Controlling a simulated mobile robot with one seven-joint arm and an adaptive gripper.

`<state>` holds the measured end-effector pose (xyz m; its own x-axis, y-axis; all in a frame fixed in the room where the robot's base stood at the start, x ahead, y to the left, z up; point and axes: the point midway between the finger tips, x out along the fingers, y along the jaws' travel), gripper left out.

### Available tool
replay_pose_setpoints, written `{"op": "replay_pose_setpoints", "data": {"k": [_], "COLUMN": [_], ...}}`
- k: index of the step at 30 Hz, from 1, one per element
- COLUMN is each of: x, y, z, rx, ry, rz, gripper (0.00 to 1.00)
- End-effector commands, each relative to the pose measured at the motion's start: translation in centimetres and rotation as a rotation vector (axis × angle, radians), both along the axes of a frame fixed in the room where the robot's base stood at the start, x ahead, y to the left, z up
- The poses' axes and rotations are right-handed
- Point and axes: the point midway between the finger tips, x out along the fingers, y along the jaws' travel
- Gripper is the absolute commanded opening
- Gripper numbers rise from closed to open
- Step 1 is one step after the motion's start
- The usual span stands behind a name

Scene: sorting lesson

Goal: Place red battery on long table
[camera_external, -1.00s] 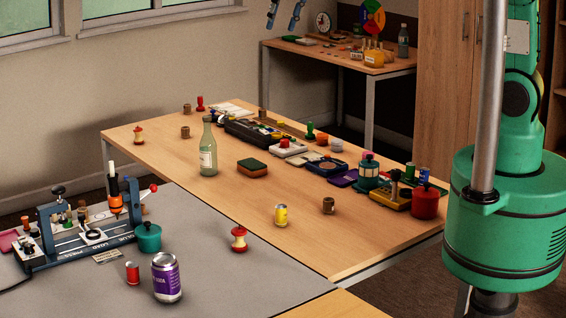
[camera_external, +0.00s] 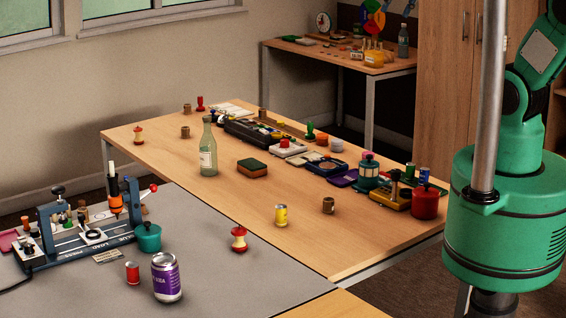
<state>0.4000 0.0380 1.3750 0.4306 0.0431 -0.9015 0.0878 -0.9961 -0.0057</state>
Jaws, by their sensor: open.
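A small red cylinder, which looks like the red battery (camera_external: 132,272), stands upright on a grey-topped surface (camera_external: 225,275) at the lower left, left of a purple can (camera_external: 167,277). The long wooden table (camera_external: 235,205) runs across the middle, beside the grey surface. My gripper (camera_external: 399,7) is at the top edge, high above the tables and far from the red battery. Only its dark fingertips show, apart, with nothing seen between them.
A blue press (camera_external: 85,232), a teal pot (camera_external: 148,237) and an apple core (camera_external: 239,239) stand near the battery. The long table holds a green bottle (camera_external: 208,150), a sponge (camera_external: 252,167), a yellow battery (camera_external: 281,214) and a red pot (camera_external: 425,203). Its left middle is fairly clear.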

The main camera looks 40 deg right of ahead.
Motion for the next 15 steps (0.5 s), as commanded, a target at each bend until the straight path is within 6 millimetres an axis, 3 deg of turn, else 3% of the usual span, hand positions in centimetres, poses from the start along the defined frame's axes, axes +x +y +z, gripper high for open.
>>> {"op": "replay_pose_setpoints", "data": {"k": [6,15], "x": [-4.5,-7.1], "y": [-2.6,-3.8], "z": [-1.0,-1.9], "rx": [-0.002,-0.004], "ry": [-0.029,-0.044], "rz": [-0.056,-0.088], "gripper": [0.45,0.45]}}
